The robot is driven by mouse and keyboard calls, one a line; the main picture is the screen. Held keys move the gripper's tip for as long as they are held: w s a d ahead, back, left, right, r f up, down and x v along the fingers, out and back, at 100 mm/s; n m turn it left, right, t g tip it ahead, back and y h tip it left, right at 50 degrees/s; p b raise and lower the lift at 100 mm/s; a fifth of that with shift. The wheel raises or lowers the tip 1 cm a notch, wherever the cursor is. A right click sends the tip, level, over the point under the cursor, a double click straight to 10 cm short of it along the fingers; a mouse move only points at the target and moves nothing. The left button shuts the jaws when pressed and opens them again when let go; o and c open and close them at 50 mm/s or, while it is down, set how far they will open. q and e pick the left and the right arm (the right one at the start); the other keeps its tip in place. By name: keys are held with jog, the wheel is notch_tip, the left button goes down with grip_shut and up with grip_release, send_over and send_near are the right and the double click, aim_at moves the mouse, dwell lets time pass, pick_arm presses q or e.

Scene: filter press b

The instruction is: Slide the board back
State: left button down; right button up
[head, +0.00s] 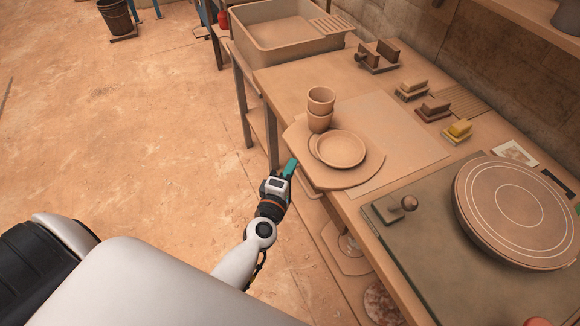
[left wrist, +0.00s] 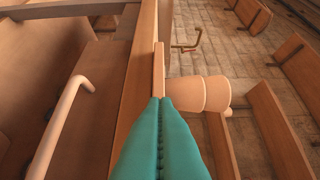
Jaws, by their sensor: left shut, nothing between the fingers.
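The board (head: 366,174) is a flat, pale brown rounded slab on the worktable, and its near left side overhangs the table's front edge. Two stacked cups (head: 320,108) and a plate with a dish on it (head: 341,149) stand on the board. My left gripper (head: 291,166) is at the board's overhanging rim, shut and empty. In the left wrist view its teal fingers (left wrist: 160,102) are together, with the tips at the board's thin edge (left wrist: 158,68); I cannot tell whether they touch. The cups show beside them (left wrist: 200,93). My right gripper is not seen.
The worktable (head: 300,77) holds a pale sheet (head: 405,135) under and beyond the board. Several brushes or blocks (head: 433,108) lie towards the wall. A round wheel (head: 520,210) is at the right, a sink (head: 285,35) at the back. Open floor lies left.

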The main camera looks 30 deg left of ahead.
aim_at(302, 164)
pick_arm(q)
jog(key=shift+w+d, duration=1)
jog(key=shift+w, duration=0.25)
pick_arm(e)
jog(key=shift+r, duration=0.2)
pick_arm(q)
jog(key=shift+s+a, duration=0.1)
